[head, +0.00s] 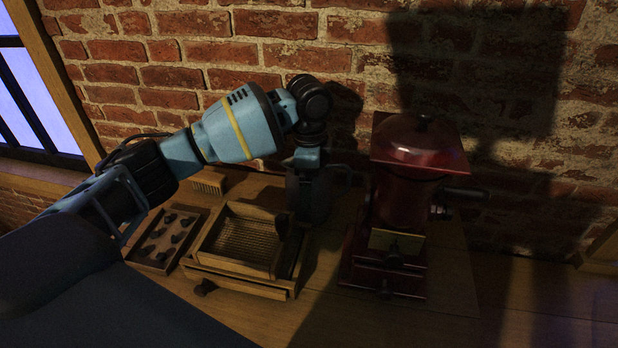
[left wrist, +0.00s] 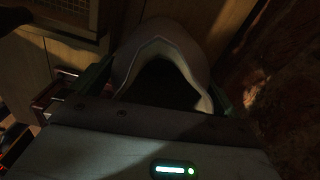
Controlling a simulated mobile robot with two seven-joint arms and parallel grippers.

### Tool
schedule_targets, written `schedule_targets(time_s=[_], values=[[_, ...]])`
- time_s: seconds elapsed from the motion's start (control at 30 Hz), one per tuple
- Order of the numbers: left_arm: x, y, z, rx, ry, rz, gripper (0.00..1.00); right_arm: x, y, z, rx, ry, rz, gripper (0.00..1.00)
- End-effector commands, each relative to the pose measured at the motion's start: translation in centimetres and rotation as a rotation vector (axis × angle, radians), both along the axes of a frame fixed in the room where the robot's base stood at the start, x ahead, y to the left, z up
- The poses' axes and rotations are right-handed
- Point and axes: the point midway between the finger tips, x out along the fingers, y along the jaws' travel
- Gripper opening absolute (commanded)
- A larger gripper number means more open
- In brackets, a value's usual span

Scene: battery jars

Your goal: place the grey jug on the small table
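A dark grey jug (head: 312,200) stands in shadow against the brick wall, between a wooden tray and a red machine. Its pale rim and spout (left wrist: 165,40) show in the left wrist view, with a dark inside. My left gripper (head: 308,172) points down over it from above. In the left wrist view its two fingers (left wrist: 163,88) lie on either side of the jug. It is too dark to tell whether they press on it. My right gripper is in neither view. I cannot pick out a separate small table.
A wooden tray on a drawer box (head: 245,283) stands left of the jug, beside a shallow tray (head: 155,262) of dark pieces and a small brush (head: 208,183). A red grinder-like machine (head: 405,195) stands close on the right. The wooden top (head: 335,320) is bare in front.

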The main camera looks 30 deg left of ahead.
Motion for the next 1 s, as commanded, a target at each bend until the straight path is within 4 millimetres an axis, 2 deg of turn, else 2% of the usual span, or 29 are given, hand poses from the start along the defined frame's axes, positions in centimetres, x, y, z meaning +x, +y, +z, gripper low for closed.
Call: schedule_targets(time_s=[0.23, 0.33, 0.8, 1.0], values=[[0.0, 0.0, 0.1, 0.000, 0.000, 0.000, 1.00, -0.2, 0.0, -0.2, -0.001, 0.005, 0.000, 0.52], [0.0, 0.0, 0.9, -0.001, -0.001, 0.000, 1.00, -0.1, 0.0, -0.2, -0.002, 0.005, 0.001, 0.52], [0.0, -0.1, 9.6, -0.001, -0.003, 0.000, 1.00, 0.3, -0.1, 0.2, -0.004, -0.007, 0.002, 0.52], [0.0, -0.1, 11.8, -0.001, 0.000, 0.000, 1.00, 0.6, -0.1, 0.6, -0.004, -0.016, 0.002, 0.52]])
